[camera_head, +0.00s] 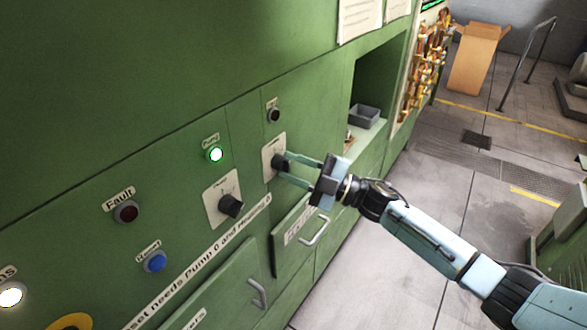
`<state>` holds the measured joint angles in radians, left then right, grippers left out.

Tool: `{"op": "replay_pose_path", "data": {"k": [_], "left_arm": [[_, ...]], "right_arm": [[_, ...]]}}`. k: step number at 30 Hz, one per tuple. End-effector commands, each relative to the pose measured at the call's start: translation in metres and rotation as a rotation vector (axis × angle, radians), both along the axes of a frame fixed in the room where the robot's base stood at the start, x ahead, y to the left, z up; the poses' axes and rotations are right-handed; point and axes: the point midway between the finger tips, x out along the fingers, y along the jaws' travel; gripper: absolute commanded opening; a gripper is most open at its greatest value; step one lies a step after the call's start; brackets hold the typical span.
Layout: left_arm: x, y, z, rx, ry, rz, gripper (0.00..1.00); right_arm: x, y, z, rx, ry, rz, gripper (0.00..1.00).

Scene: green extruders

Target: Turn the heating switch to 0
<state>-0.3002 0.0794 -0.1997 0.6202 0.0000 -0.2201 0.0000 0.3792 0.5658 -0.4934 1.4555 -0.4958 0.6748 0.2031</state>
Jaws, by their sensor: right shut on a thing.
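The green machine panel (150,175) carries two black rotary switches on pale plates. My right gripper (284,163) is at the right-hand switch (278,162), with one finger above and one below its knob, shut on it. That switch's plate (268,148) is partly covered by the knob and fingers, and its label cannot be read, so I cannot tell whether it is the heating switch. The other rotary switch (231,206) stands free to the left, its knob tilted. My left gripper is not in view.
Drawer handles (315,231) stick out below the switches. A grey bin (364,116) stands in a recess. Open floor lies to the right.

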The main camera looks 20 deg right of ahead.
Motion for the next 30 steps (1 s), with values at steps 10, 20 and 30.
{"op": "replay_pose_path", "data": {"k": [10,20,30], "left_arm": [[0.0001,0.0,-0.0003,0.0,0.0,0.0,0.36],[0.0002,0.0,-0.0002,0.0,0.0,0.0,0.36],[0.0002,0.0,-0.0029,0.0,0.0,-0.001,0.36]], "right_arm": [[-0.0007,0.0005,-0.0019,-0.012,-0.006,0.0,0.07],[-0.0004,0.0003,-0.001,-0.009,-0.005,0.0,0.51],[-0.0063,-0.0092,-0.0049,-0.008,-0.003,-0.001,0.51]]}}
